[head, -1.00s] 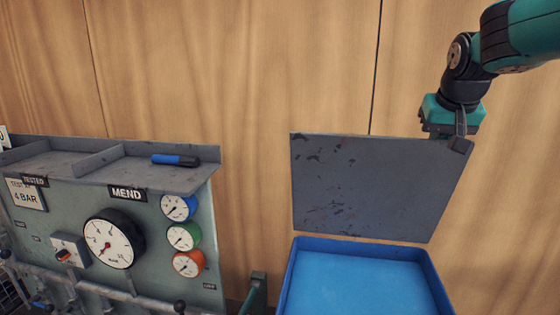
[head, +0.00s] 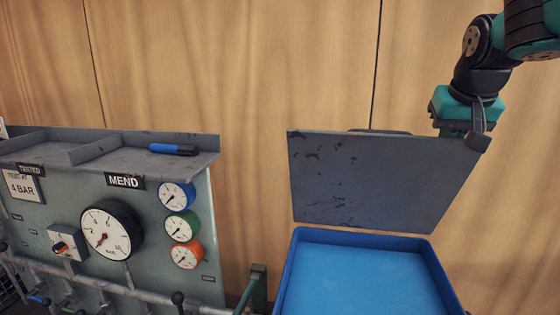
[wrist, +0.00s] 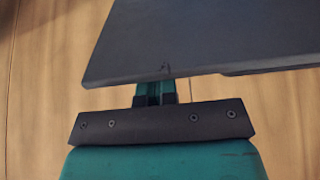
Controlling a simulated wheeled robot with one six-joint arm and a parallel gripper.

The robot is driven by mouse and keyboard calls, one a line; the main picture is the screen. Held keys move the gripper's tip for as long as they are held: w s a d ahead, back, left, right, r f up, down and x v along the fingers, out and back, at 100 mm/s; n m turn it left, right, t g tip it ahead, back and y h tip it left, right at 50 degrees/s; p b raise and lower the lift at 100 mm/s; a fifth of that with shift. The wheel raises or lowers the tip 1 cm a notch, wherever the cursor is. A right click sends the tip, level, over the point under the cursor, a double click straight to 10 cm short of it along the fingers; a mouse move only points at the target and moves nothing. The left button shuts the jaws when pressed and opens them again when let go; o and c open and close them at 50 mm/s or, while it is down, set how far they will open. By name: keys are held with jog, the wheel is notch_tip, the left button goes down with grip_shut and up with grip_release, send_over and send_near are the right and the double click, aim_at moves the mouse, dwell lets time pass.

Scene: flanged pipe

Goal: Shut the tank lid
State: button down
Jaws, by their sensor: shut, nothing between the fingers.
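The tank lid (head: 380,175) is a grey, scuffed panel standing raised behind the blue tank (head: 290,270), tilted toward it at its top. The tank is open and shows a light blue inside. My gripper (head: 478,143) is at the lid's upper right corner in the head view, with its fingers partly behind the edge. In the wrist view the lid (wrist: 215,40) crosses the top of the picture and hides the tips of my gripper (wrist: 155,92). My gripper is shut and holds nothing. I cannot tell whether it touches the lid.
A green test panel (head: 145,220) with dials stands to the left, with a blue and black marker (head: 174,149) on its shelf. A wooden wall (head: 260,70) is close behind the lid. Open room lies above the tank.

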aim_at(457, 154)
jog(key=shift+f, duration=0.1)
jog(key=shift+s+a+f+b, duration=0.1)
jog(key=shift+s+f+b, duration=0.15)
jog(key=shift+s+b, duration=0.2)
jog(key=shift+s+a+f+b, duration=0.1)
jog(key=shift+s+f+b, duration=0.1)
jog(key=shift+s+b, duration=0.2)
jog(key=shift+s+a+f+b, duration=0.2)
jog(key=shift+s+b, duration=0.15)
jog(key=shift+s, duration=0.3)
jog(key=shift+s+a+f+b, duration=0.1)
jog(key=shift+s+f+b, duration=0.15)
jog(key=shift+s, duration=0.35)
jog(key=shift+s+a+f+b, duration=0.15)
jog(key=shift+s+f+b, duration=0.5)
jog(key=shift+s+b, duration=0.25)
jog(key=shift+s+a+f+b, duration=0.1)
jog(key=shift+s+f+b, duration=0.25)
jog(key=shift+s, duration=0.2)
jog(key=shift+s+a+f+b, duration=0.1)
jog(key=shift+s+f+b, duration=0.2)
jog(key=shift+s, duration=0.2)
jog(key=shift+r, duration=0.1)
